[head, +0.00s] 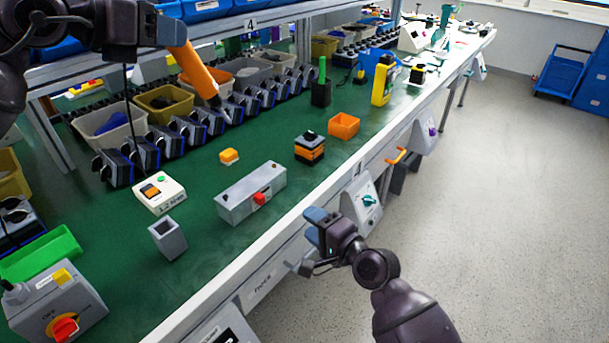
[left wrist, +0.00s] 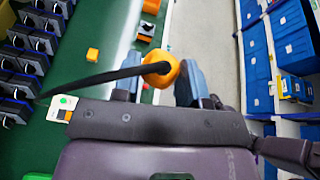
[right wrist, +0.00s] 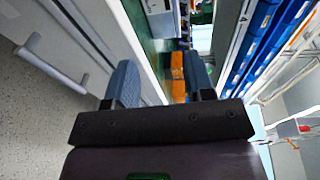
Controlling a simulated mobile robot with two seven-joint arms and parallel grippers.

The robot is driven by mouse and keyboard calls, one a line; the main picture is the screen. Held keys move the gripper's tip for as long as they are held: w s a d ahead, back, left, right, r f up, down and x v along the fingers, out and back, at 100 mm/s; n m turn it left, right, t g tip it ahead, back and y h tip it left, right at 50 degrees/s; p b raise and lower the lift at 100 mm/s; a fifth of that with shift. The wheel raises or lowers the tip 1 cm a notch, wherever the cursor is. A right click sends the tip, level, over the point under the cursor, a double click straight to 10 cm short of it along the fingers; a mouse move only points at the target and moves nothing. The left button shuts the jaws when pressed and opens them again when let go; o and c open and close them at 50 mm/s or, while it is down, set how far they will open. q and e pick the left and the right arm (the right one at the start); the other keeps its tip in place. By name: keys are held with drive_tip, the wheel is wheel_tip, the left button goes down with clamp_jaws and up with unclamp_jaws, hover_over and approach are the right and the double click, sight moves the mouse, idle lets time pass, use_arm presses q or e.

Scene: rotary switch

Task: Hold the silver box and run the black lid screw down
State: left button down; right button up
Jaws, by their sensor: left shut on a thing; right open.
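A long silver-grey box (head: 250,193) with a red knob on its front lies on the green bench in the head view. A small dark spot shows on its top; I cannot tell whether it is the black lid screw. My left gripper (head: 160,27) is shut on an orange tool (head: 195,72) with a dark tip, held above the bench up and left of the box. The left wrist view shows the tool's orange end (left wrist: 160,72) and black cord between the fingers. My right gripper (head: 318,238) is open and empty, off the bench's front edge, right of the box.
A small white button box (head: 159,193), an open grey holder (head: 168,240) and a yellow block (head: 229,156) stand near the box. A black-orange stack (head: 309,148) and orange bin (head: 344,125) stand beyond. A grey rotary-switch box (head: 58,308) is front left.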

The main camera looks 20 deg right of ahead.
sight(263, 197)
drive_tip(key=shift+w+a+r+m+y, duration=0.1)
drive_tip(key=shift+w+a+m+y, duration=0.4)
drive_tip(key=shift+w+a+m, duration=1.65)
drive_tip(key=shift+w+a+r+m+y, duration=0.1)
drive_tip(key=shift+w+a+m+y, duration=0.9)
drive_tip(key=shift+m, duration=2.2)
drive_tip(key=shift+w+a+r+m, duration=0.1)
drive_tip(key=shift+w+a+m, duration=1.1)
drive_tip(key=shift+w+m, duration=1.2)
drive_tip(key=shift+s+m, duration=0.25)
drive_tip(key=shift+s, duration=0.05)
clamp_jaws()
